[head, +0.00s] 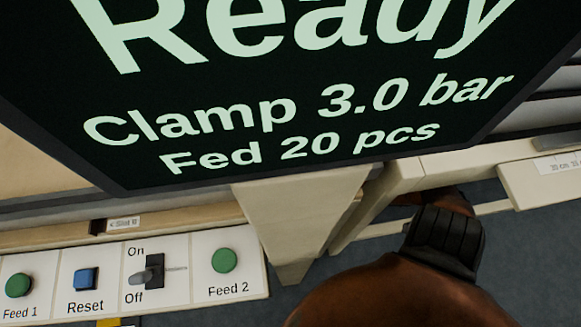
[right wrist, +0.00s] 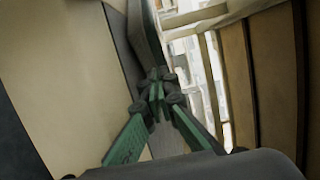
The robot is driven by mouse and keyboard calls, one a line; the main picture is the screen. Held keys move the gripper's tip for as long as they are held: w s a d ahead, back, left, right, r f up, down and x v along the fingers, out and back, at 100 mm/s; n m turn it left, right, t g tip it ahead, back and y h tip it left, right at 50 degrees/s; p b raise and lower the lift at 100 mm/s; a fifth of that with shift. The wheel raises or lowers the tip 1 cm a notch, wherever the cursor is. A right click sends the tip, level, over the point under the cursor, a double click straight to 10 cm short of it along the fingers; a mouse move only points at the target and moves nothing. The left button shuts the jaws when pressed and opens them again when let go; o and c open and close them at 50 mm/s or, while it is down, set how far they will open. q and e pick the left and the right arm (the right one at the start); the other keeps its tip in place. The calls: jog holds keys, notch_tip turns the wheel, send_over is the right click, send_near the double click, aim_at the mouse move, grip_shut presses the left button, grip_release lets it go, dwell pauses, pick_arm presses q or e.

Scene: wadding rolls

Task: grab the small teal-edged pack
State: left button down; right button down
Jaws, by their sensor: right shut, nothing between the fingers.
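I do not see the small teal-edged pack in either view. My right gripper (right wrist: 156,82) shows in the right wrist view with its green finger links drawn together. It is shut and holds nothing. It points into a narrow space between pale panels and slatted frames. In the head view a brown and black part of my arm shows at the lower right, but no gripper fingers are visible there. My left gripper is in neither view.
A large dark screen (head: 300,150) reading "Ready", "Clamp 3.0 bar" and "Fed 20 pcs" blocks much of the head view. A white control panel (head: 105,265) with green buttons, a blue button and a switch sits lower left. Wooden slats (right wrist: 270,80) stand right of my gripper.

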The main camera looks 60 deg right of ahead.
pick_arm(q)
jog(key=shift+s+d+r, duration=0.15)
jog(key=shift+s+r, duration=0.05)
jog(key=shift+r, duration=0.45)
pick_arm(e)
jog(key=v, duration=0.6)
jog(key=shift+d+r, duration=0.2)
jog(key=shift+r, duration=0.05)
jog(key=c, duration=2.7)
grip_release()
jog(key=shift+c, duration=0.2)
